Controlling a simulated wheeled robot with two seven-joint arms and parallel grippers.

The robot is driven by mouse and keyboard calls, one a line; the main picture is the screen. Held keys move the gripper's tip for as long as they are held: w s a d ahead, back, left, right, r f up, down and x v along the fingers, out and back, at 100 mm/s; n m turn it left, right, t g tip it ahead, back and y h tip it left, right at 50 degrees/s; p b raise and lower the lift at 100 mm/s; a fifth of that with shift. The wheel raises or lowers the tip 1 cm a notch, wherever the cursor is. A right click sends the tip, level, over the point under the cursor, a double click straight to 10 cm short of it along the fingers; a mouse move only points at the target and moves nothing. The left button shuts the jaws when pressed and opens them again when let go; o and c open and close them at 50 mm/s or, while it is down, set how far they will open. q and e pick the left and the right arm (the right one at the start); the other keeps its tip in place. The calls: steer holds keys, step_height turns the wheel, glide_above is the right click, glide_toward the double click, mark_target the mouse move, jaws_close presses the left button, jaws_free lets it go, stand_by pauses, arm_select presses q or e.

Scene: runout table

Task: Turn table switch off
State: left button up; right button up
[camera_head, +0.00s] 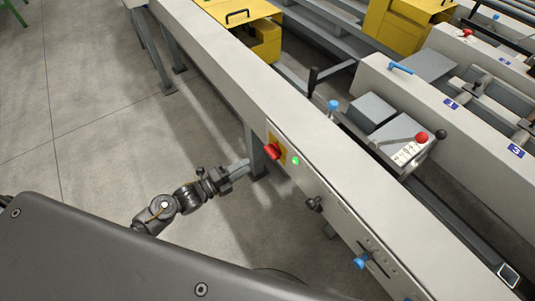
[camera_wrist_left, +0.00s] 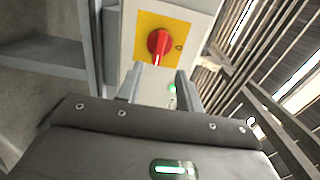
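The table switch is a red rotary knob (camera_head: 273,151) on a yellow plate (camera_head: 281,141), set in the side of the long light-grey table. In the left wrist view the knob (camera_wrist_left: 159,43) is just beyond my fingertips, with its handle slanting slightly from vertical. My left gripper (camera_head: 242,165) is to the left of the knob and apart from it, pointing toward the panel. In the wrist view its two fingers (camera_wrist_left: 161,82) are spread with nothing between them, so it is open. My right gripper is not in view.
A lit green lamp (camera_head: 295,160) sits beside the switch. Along the same panel are a dark knob (camera_head: 314,204) and a blue knob (camera_head: 361,262). A table leg (camera_head: 255,155) stands behind my gripper. The floor at left is clear.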

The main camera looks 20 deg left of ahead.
mark_target(273, 152)
arm_select(q)
steer(key=p+x, duration=0.1)
steer(key=x, duration=0.9)
